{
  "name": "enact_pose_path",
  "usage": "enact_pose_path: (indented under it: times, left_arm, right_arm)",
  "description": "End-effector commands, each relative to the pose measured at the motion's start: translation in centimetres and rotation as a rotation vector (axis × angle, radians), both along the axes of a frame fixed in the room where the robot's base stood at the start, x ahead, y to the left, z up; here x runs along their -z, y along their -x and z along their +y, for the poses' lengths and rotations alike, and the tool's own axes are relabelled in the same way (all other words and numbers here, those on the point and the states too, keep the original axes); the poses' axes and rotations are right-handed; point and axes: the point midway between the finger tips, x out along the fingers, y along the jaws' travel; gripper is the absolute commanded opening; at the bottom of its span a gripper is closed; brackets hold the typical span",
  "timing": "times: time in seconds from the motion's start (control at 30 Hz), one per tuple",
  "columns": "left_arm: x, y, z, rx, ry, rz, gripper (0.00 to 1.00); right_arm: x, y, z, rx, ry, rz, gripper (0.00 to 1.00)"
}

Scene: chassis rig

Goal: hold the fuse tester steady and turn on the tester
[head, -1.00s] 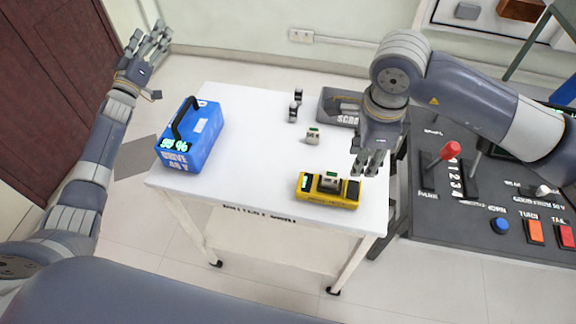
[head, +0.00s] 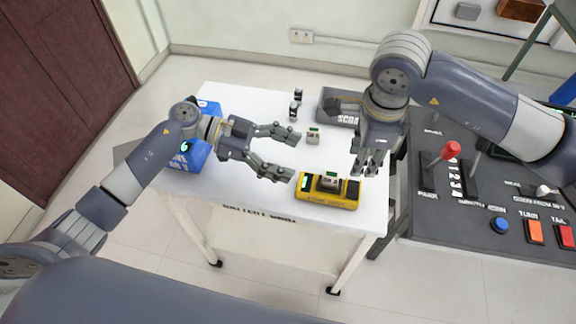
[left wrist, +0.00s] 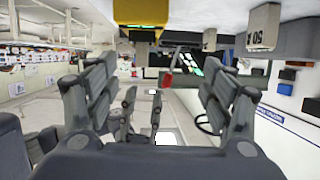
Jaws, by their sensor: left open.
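The yellow fuse tester (head: 325,200) lies near the front right edge of the white cart top, with a small grey-green block (head: 329,181) seated on it. In the left wrist view the yellow tester (left wrist: 140,12) shows at the top edge, beyond the fingers. My left gripper (head: 293,156) is open and empty, its fingers pointing right. Its lower fingertip is close to the tester's left end; I cannot tell if they touch. My right gripper (head: 368,168) hangs fingers-down just above and right of the tester; its jaw opening is unclear.
A blue battery drive (head: 185,160) stands at the cart's left, partly hidden by my left arm. A second small block (head: 313,137), dark cylinders (head: 296,104) and a grey scrap bin (head: 335,105) are farther back. A control console (head: 470,215) with levers and buttons stands right.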

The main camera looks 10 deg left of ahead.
Motion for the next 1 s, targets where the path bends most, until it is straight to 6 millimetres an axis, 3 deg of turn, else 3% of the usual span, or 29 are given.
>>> enact_pose_path:
  times: [0.2,0.37,0.7,1.0]
  left_arm:
    - [1.9,2.2,-1.2,0.059,-0.058,0.028,0.75]
    - [2.6,2.2,-3.0,0.061,-0.057,0.028,0.75]
    - [4.9,2.2,-8.6,0.059,-0.055,0.028,0.75]
    - [5.8,2.1,-10.8,0.057,-0.058,0.028,0.75]
  right_arm:
    - [0.0,0.0,0.0,0.000,0.000,0.000,0.33]
    - [0.0,0.0,0.0,0.000,0.000,0.000,0.33]
    - [0.0,0.0,0.0,0.000,0.000,0.000,0.33]
    - [0.0,0.0,0.0,0.000,0.000,0.000,0.33]
